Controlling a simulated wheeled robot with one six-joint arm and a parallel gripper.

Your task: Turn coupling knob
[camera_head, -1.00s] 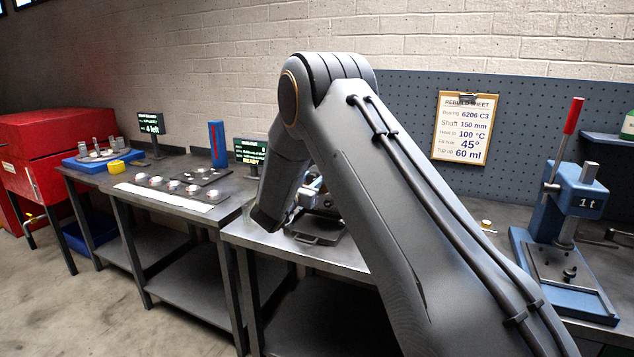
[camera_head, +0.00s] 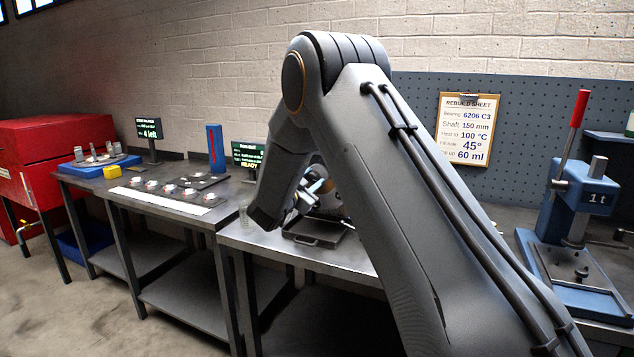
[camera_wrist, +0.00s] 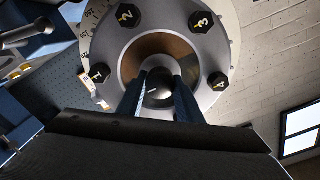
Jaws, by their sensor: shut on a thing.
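In the wrist view the coupling is a round grey flange (camera_wrist: 222,50) with black bolts marked with yellow numbers, 1 to 4 being legible. Its middle has a brown recess (camera_wrist: 160,45) with a round metal knob (camera_wrist: 159,86) at the centre. My gripper (camera_wrist: 160,92) reaches into this recess with a dark finger on each side of the knob, shut on it. The fingers hide the knob's sides. In the head view my arm covers most of the coupling and the gripper; only some metal parts (camera_head: 318,187) show beside the forearm.
A dark tray (camera_head: 315,235) lies on the bench below the arm. A blue press (camera_head: 580,200) with a red-handled lever stands at right. A left bench carries several small round parts (camera_head: 170,188) and a blue upright block (camera_head: 215,148).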

